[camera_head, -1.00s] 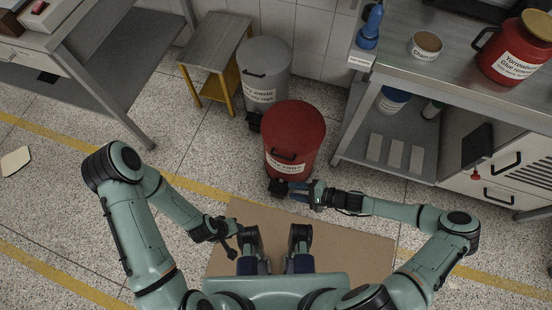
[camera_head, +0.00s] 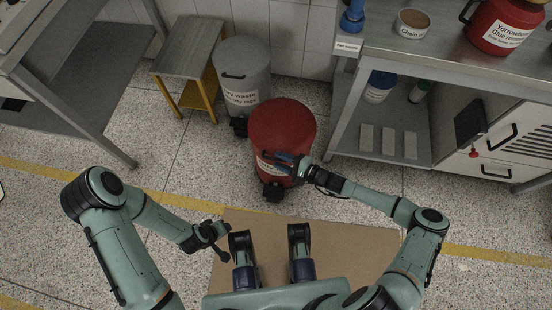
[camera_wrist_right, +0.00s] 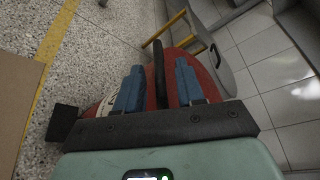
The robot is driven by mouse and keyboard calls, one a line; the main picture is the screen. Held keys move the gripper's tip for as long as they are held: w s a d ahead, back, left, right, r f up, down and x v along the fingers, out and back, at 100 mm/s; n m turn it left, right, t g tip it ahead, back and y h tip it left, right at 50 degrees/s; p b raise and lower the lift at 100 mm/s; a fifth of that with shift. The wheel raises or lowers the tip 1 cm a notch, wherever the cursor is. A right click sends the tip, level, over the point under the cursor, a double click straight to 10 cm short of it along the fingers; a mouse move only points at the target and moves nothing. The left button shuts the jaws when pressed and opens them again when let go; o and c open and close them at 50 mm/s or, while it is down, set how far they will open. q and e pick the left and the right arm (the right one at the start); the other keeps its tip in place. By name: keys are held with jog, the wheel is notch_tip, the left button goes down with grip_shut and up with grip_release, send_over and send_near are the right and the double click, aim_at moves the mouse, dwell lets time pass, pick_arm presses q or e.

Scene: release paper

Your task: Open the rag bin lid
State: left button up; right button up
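The red bin (camera_head: 283,122) stands on the floor ahead with its red lid down and a black pedal (camera_head: 273,191) at its base. Its front label is partly hidden by my right gripper. My right gripper (camera_head: 283,162) is at the bin's front, near the lid's edge. In the right wrist view its two blue fingers (camera_wrist_right: 158,85) are apart, with a black handle bar (camera_wrist_right: 159,68) between them. Gaps show on both sides of the bar. My left gripper (camera_head: 220,240) is low, away from the bin; its fingers are not clear.
A grey labelled bin (camera_head: 242,80) stands close behind and left of the red bin. A small yellow-legged table (camera_head: 188,50) is further left. A metal bench (camera_head: 385,58) with a lower shelf is to the right.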

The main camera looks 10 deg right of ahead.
pick_arm(q)
jog(key=shift+w+a+f, duration=0.25)
jog(key=shift+w+f, duration=0.1)
jog(key=shift+w, duration=0.15)
pick_arm(e)
jog(key=shift+x, duration=1.2)
grip_shut()
pick_arm(q)
jog(key=s+d+r+g+h+p, duration=0.1)
jog(key=s+d+r+g+p, duration=0.2)
jog(key=s+r+p, duration=0.4)
jog(key=shift+s+d+r+m, duration=0.3)
jog(key=shift+s+d+r, duration=0.5)
jog(key=shift+s, duration=0.75)
pick_arm(e)
jog(key=w+d+r+m+g, duration=0.1)
jog(key=w+r, duration=0.2)
jog(key=r, duration=0.5)
jog(key=w+d+r+m+g, duration=0.1)
jog(key=w+r, duration=0.3)
jog(key=r, duration=0.4)
jog(key=shift+d+r+m, duration=0.2)
jog(key=shift+r+m, duration=0.05)
jog(key=shift+m, duration=0.35)
jog(key=shift+w, duration=0.1)
